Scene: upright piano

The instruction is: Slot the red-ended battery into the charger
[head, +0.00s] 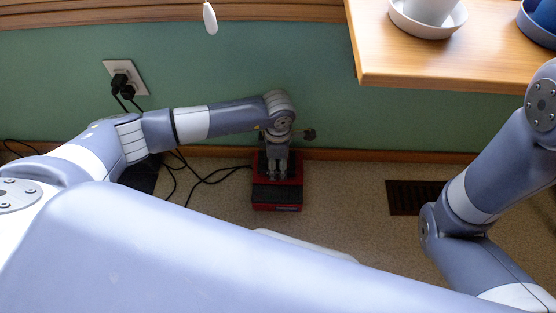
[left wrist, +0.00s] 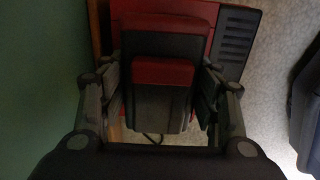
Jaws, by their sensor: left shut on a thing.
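The red and black charger (head: 277,207) sits on the floor near the green wall. My left gripper (head: 278,174) points down over its back part. In the left wrist view, my left gripper (left wrist: 160,88) is shut on the dark red-ended battery (left wrist: 163,74), with one finger on each side. The red and black charger (left wrist: 236,45) shows behind and around the battery. The battery is mostly hidden by the gripper in the head view. I cannot tell whether it is seated in the charger. My right arm shows at the right, but its gripper is out of view.
A wall outlet (head: 125,78) has black plugs, with cables (head: 205,179) running along the floor left of the charger. A wooden table (head: 450,65) with dishes overhangs at upper right. A dark floor vent (head: 413,197) lies to the right. Bare floor separates vent and charger.

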